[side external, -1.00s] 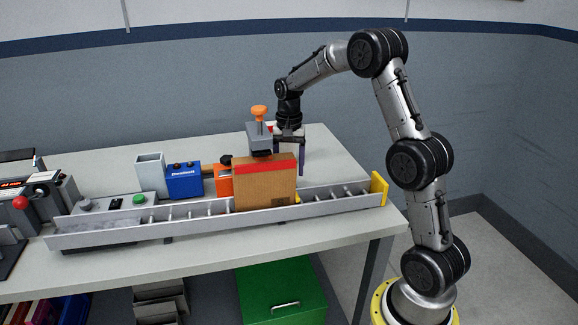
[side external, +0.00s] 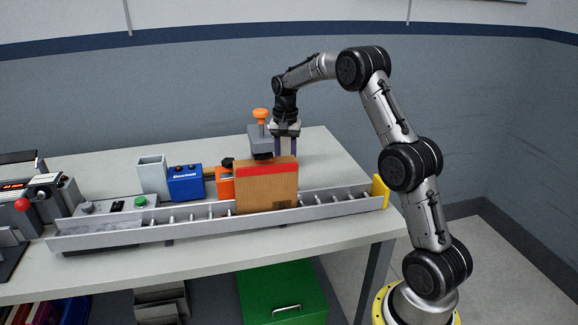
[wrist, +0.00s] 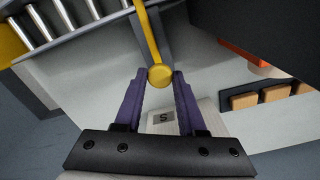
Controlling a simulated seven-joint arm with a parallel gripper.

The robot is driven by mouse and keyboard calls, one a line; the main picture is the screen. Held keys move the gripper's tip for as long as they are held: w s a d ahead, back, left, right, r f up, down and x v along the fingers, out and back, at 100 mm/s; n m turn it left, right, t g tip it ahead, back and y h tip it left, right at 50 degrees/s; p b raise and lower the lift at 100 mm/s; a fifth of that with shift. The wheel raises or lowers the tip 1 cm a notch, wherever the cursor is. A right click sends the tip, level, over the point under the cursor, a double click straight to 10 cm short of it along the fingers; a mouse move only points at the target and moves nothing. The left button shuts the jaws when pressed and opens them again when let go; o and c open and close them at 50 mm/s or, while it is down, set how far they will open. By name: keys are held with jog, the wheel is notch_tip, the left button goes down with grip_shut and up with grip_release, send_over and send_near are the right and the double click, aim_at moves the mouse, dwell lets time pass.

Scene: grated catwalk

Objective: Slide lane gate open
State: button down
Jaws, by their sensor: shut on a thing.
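My gripper (side external: 287,146) points down behind the cardboard box on the roller lane. In the wrist view its purple fingers (wrist: 159,78) are shut on a round yellow knob (wrist: 160,75) at the end of a yellow rod (wrist: 147,35), which I take to be the gate's handle. The roller lane (side external: 120,234) runs along the table with grey side rails. The cardboard box (side external: 267,192) with a red top band stands upright on its rollers. In the side view the box hides the fingertips and the knob; the gate panel cannot be made out.
A grey press head with an orange knob (side external: 262,115) stands close left of my gripper. A yellow stop (side external: 380,192) closes the lane's right end. A blue box (side external: 185,182) and an orange block (side external: 225,182) stand behind the lane. The table's back right is clear.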

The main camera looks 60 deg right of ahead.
jog(key=shift+w+d+r, duration=0.1)
jog(key=shift+w+d, duration=0.6)
jog(key=c, duration=0.5)
grip_release()
notch_tip(320, 180, up, 14)
dwell(5.2)
